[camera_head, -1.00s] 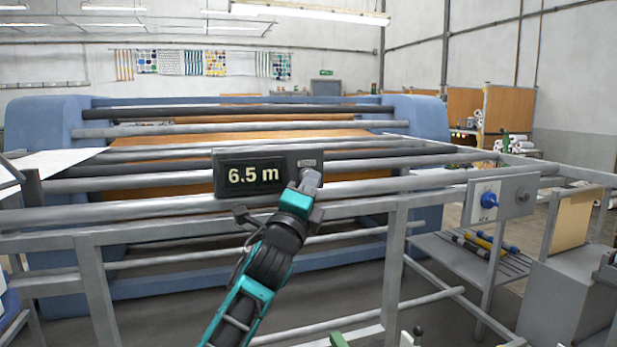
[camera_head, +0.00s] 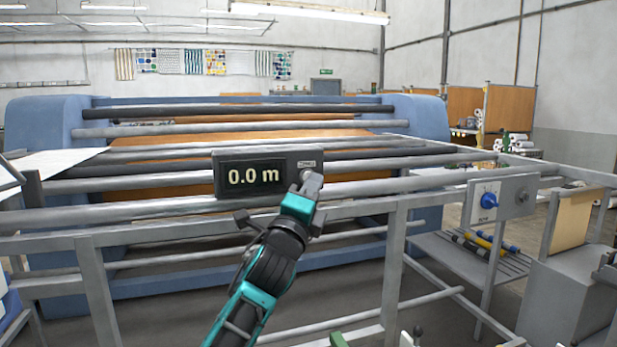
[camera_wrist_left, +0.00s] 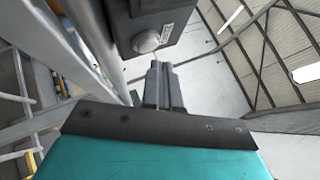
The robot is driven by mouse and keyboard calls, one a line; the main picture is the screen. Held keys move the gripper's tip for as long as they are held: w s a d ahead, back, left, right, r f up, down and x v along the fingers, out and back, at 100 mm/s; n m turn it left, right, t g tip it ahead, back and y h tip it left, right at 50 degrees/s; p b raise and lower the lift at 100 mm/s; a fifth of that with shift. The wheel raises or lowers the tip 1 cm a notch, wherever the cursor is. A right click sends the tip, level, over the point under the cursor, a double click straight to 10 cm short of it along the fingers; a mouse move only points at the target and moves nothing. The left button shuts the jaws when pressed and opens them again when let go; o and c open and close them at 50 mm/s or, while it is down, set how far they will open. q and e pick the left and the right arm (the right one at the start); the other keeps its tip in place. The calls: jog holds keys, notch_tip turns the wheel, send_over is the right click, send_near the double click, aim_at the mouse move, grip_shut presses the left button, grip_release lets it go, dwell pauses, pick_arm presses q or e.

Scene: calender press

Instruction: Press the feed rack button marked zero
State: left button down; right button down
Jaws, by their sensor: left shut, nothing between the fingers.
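The feed rack's counter box (camera_head: 268,173) is dark grey and sits on the front rails; its display (camera_head: 254,177) reads 0.0 m. The round grey button is on the right of its face, below a small label (camera_head: 308,163); in the head view my gripper partly covers it. In the left wrist view the button (camera_wrist_left: 146,41) and label show clearly. My left gripper (camera_head: 312,184) is shut and empty, its tips at or just in front of the button. In the left wrist view the shut fingers (camera_wrist_left: 156,80) show a small gap to the button. My right gripper is not in view.
Long grey rails (camera_head: 160,209) of the rack run beneath and beside the box. A panel with a blue knob (camera_head: 489,201) stands to the right. The blue press (camera_head: 45,140) with its rollers is behind. A shelf with coloured rolls (camera_head: 472,250) is low at right.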

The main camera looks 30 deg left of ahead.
pick_arm(q)
jog(key=shift+s+d+p, duration=0.35)
jog(key=shift+s+d, duration=1.35)
jog(key=shift+d, duration=0.2)
